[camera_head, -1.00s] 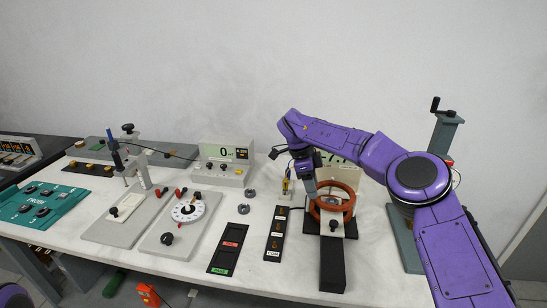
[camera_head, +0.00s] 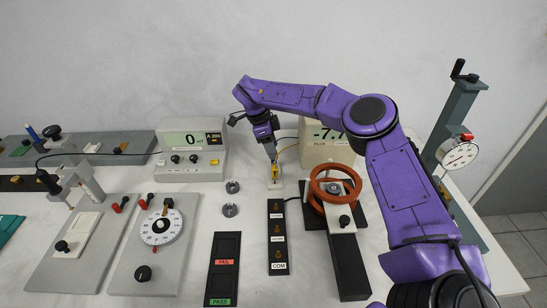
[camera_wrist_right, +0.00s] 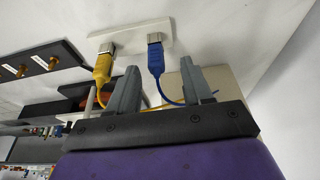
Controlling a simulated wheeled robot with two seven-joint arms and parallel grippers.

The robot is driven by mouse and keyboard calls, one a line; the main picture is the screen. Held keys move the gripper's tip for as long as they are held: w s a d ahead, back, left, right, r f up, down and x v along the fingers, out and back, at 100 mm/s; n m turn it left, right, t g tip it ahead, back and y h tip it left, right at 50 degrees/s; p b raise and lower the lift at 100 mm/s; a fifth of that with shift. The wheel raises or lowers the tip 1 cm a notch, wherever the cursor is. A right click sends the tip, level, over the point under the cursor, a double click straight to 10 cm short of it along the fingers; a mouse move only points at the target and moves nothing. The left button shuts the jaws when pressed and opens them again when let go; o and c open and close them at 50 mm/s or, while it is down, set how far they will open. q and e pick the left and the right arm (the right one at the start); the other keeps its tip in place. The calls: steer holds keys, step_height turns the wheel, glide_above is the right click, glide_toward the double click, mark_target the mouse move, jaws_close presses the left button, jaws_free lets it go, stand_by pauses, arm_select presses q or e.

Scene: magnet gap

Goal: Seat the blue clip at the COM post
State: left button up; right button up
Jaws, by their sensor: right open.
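The blue clip (camera_wrist_right: 156,62) stands in a white holder (camera_wrist_right: 130,38) beside a yellow clip (camera_wrist_right: 103,68) in the right wrist view. My right gripper (camera_wrist_right: 160,88) is open, with one finger on each side of the blue clip; contact is not clear. In the head view my right gripper (camera_head: 272,153) is over the holder at the back of the table, and the yellow clip (camera_head: 275,172) shows below it. The blue clip cannot be made out there. The COM post (camera_head: 278,254) is the front brass post on a black terminal strip (camera_head: 268,236). My left gripper is out of view.
Red-orange coils (camera_head: 336,190) on a black base stand right of the strip. A meter reading -7 and more digits (camera_head: 326,148) is behind, partly hidden by my arm. A FAIL/PASS plate (camera_head: 224,280) lies left. A gauge stand (camera_head: 452,130) is at the right.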

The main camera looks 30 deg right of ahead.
steer(key=x, duration=0.4)
steer(key=shift+s+f+p, duration=0.2)
steer(key=shift+f+p, duration=0.05)
steer(key=shift+p, duration=0.15)
jaws_close()
